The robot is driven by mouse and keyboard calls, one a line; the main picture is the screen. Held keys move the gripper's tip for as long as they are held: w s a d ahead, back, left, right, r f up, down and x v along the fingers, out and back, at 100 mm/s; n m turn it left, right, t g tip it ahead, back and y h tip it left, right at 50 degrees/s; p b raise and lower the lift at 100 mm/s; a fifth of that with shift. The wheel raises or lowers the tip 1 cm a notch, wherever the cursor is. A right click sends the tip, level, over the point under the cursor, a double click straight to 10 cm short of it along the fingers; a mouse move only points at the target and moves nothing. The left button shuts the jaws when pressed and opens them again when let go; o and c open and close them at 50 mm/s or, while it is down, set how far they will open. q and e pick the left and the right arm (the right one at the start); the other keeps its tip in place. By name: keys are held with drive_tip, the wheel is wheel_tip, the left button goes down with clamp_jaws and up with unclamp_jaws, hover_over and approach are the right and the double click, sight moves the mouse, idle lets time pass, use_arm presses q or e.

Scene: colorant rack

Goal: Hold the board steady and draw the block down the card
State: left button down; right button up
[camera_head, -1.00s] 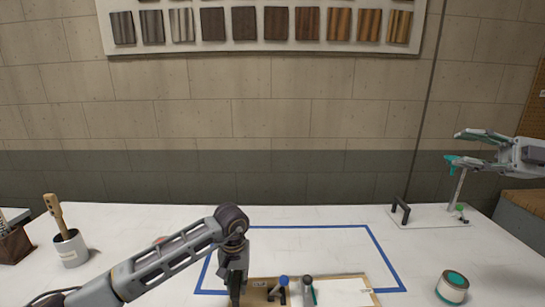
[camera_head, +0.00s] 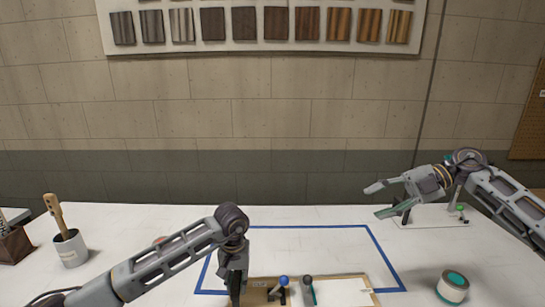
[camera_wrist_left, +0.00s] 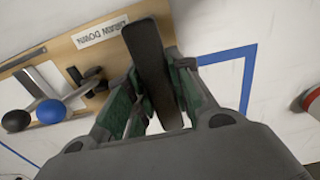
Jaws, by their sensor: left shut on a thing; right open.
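The wooden board (camera_head: 263,283) lies at the front of the table, partly cut off by the lower edge. In the left wrist view the board (camera_wrist_left: 88,33) carries a "DRAW DOWN" label. My left gripper (camera_head: 236,292) is at the board's left end. In the left wrist view it (camera_wrist_left: 152,118) is shut on a dark bar-shaped handle (camera_wrist_left: 152,70). A white card (camera_head: 345,292) lies on the board's right part. A blue-knobbed piece (camera_head: 283,281) and a dark-knobbed piece (camera_head: 307,281) stand on the board; I cannot tell which is the block. My right gripper (camera_head: 379,200) is open and empty, above the table at the right.
A stand with a black handle (camera_head: 405,210) is behind my right gripper. A white can with a teal top (camera_head: 453,286) stands at the right front. A cup with a brush (camera_head: 70,249) stands at the left. Blue tape (camera_head: 380,255) outlines a clear area behind the board.

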drive_tip(key=a+f+n+g+h, duration=0.25)
drive_tip(key=a+f+h, duration=0.25)
drive_tip(key=a+f, duration=0.5)
drive_tip(key=n+t+h, duration=0.2)
drive_tip(key=n+h, duration=0.2)
drive_tip(key=h, duration=0.4)
hover_over(308, 276)
drive_tip(key=shift+f, duration=3.8)
drive_tip(key=shift+f, duration=0.25)
drive_tip(key=shift+f, duration=4.9)
drive_tip(key=shift+c, duration=0.4)
clamp_jaws()
